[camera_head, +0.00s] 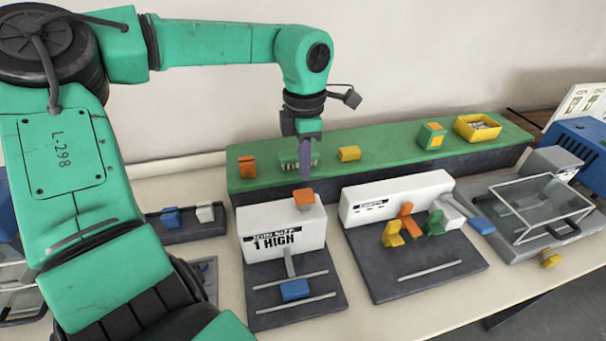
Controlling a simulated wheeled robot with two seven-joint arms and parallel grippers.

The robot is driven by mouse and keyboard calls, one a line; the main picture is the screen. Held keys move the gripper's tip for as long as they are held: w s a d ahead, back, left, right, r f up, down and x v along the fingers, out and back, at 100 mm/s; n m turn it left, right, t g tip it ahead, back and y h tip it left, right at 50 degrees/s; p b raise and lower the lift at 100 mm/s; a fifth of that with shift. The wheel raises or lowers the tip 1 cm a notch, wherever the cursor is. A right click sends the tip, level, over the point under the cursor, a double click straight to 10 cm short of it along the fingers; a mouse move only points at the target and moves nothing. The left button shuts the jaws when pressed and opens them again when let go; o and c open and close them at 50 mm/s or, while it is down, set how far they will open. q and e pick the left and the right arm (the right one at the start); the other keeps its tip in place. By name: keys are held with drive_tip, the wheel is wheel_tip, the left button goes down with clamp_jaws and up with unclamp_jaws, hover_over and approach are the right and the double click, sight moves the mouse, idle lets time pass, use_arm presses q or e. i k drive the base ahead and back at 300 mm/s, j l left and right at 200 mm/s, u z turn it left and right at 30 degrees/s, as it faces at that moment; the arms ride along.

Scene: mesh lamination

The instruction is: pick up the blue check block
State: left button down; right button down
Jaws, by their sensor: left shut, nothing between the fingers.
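Several blue blocks are in view, and I cannot tell by marking which is the check block. One blue block (295,290) lies on the dark plate in front of the white "1 HIGH" panel, between two thin rails. Another blue block (171,217) sits on a dark tray at the left, beside a white block. A third blue piece (482,225) is at the right by the second white panel. My left gripper (304,178) points down, shut and empty, just above or behind an orange block (304,198) on top of the "1 HIGH" panel. My right gripper is not in view.
A long green shelf (385,152) runs behind, with orange and yellow blocks and a yellow bin (477,127). A second white panel (395,195) has yellow, orange and green pieces before it. A clear-lidded box (540,208) stands at the right.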

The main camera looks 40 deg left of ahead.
sight(294, 289)
drive_tip(key=k+l, duration=1.6)
drive_tip(key=l, duration=0.2)
